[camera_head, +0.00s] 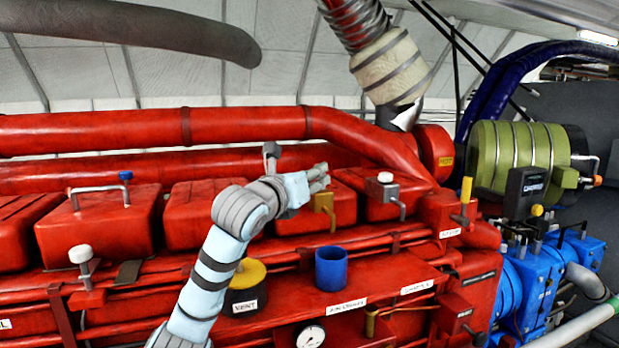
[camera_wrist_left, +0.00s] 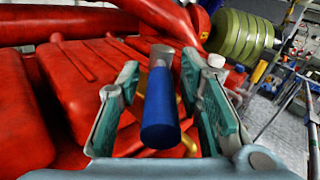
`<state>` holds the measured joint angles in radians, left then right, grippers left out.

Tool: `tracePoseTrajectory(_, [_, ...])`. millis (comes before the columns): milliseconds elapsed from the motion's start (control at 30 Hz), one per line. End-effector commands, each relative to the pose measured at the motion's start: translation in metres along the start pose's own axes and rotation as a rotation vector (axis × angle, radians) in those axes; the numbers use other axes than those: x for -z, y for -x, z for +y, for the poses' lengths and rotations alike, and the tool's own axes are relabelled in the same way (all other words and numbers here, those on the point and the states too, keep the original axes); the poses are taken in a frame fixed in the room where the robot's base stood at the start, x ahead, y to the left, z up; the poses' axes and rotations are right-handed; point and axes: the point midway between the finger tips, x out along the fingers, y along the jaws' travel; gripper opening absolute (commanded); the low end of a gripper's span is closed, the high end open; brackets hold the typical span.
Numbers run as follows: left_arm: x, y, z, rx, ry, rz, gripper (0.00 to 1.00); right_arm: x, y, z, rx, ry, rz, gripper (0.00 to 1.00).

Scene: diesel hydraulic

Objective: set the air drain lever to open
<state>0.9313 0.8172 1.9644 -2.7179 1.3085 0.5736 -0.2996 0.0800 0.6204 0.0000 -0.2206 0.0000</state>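My left gripper (camera_head: 318,178) reaches over the red engine, in front of a red cover block. In the left wrist view its fingers (camera_wrist_left: 160,82) stand apart on either side of a lever (camera_wrist_left: 161,112) with a thick blue grip and a grey end. Gaps show on both sides of the grip, and I see no clear contact. A brass-coloured fitting (camera_head: 324,203) shows just below the fingers in the head view; brass also shows beside the grip in the wrist view. The blue grip is hidden in the head view. I cannot read a label naming this lever. My right gripper is not in view.
A blue cup-like part (camera_head: 331,268) and a yellow-topped black cylinder (camera_head: 247,275) labelled VENT stand below my gripper. A white-topped lever (camera_head: 386,190) is to its right. A thick red pipe (camera_head: 240,125) runs above. A green ribbed cylinder (camera_head: 515,155) is farther right.

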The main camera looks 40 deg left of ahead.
Motion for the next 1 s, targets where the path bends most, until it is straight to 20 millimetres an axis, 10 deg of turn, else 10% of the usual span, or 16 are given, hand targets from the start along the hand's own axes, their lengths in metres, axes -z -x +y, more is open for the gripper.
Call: tracePoseTrajectory(1000, [0.000,0.075,0.000,0.000,0.000,0.000,0.38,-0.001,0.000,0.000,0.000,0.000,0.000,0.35])
